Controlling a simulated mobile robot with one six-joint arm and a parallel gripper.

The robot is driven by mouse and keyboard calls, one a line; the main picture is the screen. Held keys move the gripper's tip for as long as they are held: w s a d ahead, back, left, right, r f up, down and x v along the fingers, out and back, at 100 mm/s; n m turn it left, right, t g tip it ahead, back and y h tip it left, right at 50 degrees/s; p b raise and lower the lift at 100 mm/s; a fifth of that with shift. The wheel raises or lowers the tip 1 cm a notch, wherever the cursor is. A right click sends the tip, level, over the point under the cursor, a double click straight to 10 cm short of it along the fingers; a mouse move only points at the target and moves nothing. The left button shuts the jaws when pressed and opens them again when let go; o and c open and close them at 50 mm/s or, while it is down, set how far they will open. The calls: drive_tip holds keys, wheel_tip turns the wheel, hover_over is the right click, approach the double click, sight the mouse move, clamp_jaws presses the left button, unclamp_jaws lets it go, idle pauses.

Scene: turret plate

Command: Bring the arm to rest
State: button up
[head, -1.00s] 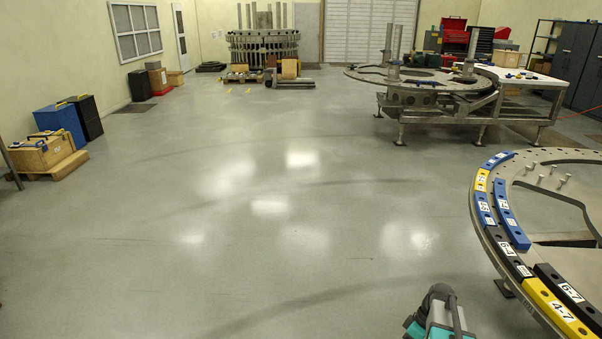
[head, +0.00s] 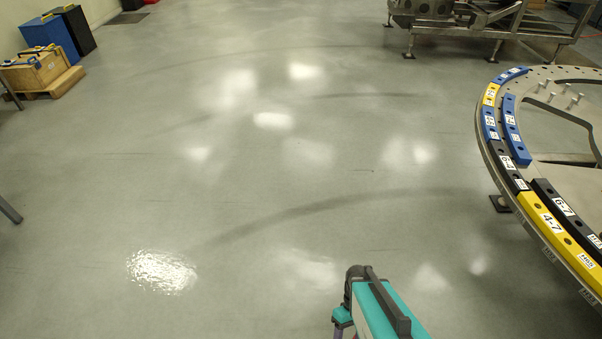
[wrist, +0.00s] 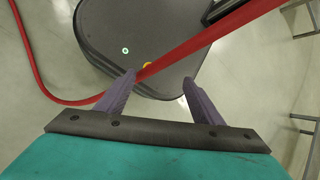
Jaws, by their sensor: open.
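My gripper (wrist: 159,77) shows in the wrist view with its two purple fingers apart and nothing between the tips. It points down over a dark rounded platform with a small green light, which looks like my own base. A red band passes just beyond the fingertips in the picture; I cannot tell whether it touches them. In the head view my teal and black arm end stands at the bottom, right of centre, over open floor. The fingers are mostly cut off there.
A ring-shaped metal plate (head: 487,148) with blue, yellow and black labelled segments stands at the right. A metal stand (head: 470,31) is at the back right. A wooden crate (head: 34,73) and blue box (head: 47,37) stand at the left. The middle floor is clear.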

drive_tip(key=shift+d+f+m+t+h, duration=0.2)
drive_tip(key=shift+d+m, duration=0.15)
drive_tip(key=shift+m, duration=0.65)
drive_tip(key=shift+d+f+m+t+h, duration=0.2)
drive_tip(key=shift+d+m, duration=0.1)
drive_tip(key=shift+m, duration=0.7)
drive_tip(key=shift+d+f+m+t+h, duration=0.1)
drive_tip(key=shift+d+f+m+t, duration=0.2)
drive_tip(key=shift+m, duration=0.7)
drive_tip(key=shift+r, duration=0.15)
